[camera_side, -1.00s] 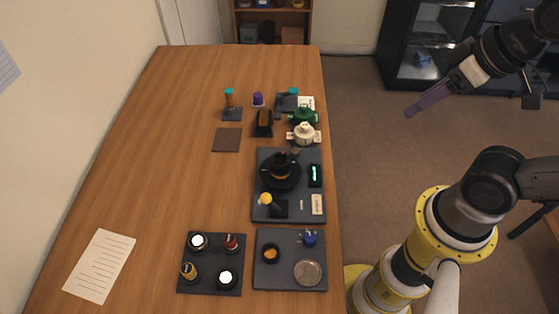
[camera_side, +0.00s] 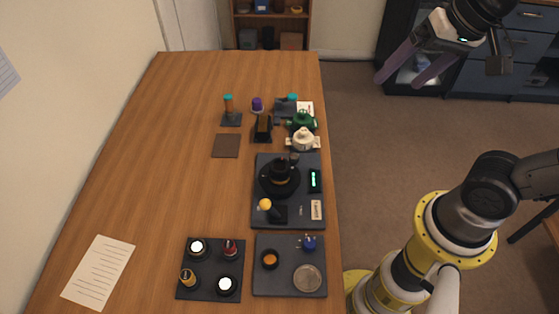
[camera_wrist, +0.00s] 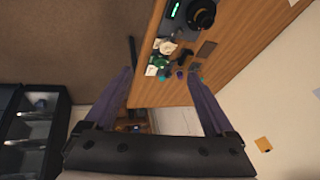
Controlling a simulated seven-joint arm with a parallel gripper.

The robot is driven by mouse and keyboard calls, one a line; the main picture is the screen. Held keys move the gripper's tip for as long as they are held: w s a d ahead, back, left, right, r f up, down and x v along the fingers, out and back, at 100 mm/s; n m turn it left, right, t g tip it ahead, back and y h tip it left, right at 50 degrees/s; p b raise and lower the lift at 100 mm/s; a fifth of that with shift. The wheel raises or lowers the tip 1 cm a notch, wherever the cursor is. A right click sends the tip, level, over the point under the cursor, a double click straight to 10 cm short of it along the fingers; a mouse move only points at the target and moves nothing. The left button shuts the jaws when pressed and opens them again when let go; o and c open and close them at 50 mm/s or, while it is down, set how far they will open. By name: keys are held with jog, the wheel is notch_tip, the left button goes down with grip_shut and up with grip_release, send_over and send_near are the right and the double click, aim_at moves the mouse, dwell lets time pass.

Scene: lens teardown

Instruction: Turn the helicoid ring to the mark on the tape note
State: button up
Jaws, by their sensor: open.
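In the side view a black lens assembly with round rings (camera_side: 280,177) stands on a dark grey tray (camera_side: 262,219). It also shows at the top of the wrist view (camera_wrist: 201,14). A small beige note (camera_side: 316,210) lies on the tray's front right; its writing is too small to read. I cannot tell a mark on the ring. My gripper (camera_side: 398,74) is open and empty, high off the table's right side, well apart from the lens. Its two purple-grey fingers also show spread in the wrist view (camera_wrist: 168,95).
A green-lit display (camera_side: 314,181) and a yellow-knobbed piece (camera_side: 265,204) share the tray. Green (camera_side: 302,121) and cream (camera_side: 303,139) pots stand behind it. Two more trays (camera_side: 240,240) (camera_side: 258,290) with small parts lie in front. The table's left side is mostly clear.

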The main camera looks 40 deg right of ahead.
jog(key=w+a+m+g, duration=0.2)
jog(key=w+a+m, duration=0.15)
jog(key=w, duration=0.45)
jog(key=n+g, duration=0.1)
jog(key=g, duration=0.2)
send_over(280, 166)
notch_tip(280, 166, down, 10)
notch_tip(280, 166, down, 13)
jog(key=shift+f, duration=0.1)
jog(key=c, duration=1.4)
jog(key=shift+n, duration=0.25)
